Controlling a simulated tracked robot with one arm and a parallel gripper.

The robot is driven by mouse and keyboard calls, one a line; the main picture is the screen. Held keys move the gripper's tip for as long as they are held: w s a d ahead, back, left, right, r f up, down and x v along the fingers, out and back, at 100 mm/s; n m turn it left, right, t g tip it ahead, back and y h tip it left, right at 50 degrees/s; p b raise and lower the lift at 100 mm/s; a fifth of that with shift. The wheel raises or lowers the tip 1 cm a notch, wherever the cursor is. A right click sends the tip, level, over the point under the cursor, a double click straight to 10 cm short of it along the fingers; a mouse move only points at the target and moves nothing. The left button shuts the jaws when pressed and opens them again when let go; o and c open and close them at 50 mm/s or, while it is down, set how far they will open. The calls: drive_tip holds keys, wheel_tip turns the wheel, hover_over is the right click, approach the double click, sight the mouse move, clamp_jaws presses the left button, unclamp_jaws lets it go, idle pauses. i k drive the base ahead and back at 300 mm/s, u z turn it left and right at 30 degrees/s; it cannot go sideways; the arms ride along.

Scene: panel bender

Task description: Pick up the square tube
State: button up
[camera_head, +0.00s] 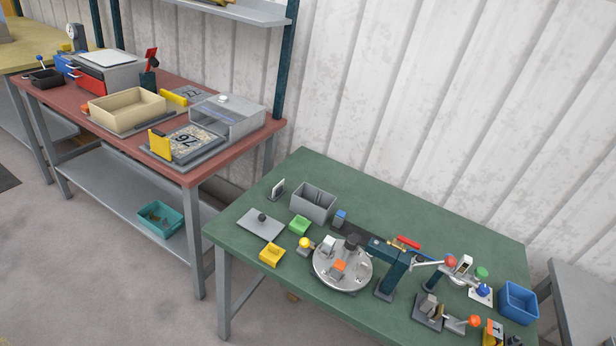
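I cannot make out a square tube for certain in the camera view. The green bench (270,185) at the lower right holds several small parts and devices. A round silver plate (330,276) carries small blocks, including an orange one (339,266) and a black knob. A dark blue press-like device (392,270) with a red-ended lever stands beside it. Small metal fixtures (428,308) sit near the front right, their details too small to tell. My gripper is not in view.
A grey bin (314,203), a flat grey plate (261,224), and yellow and green blocks (271,254) (299,225) lie at the bench's left. A blue bin (518,301) is at its right. A red-topped bench (205,175) holds a beige tray (128,108). The floor at lower left is clear.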

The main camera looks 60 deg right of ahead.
sight(326, 249)
drive_tip(key=u, duration=0.05)
drive_tip(key=i, duration=1)
drive_tip(key=z, duration=1.6)
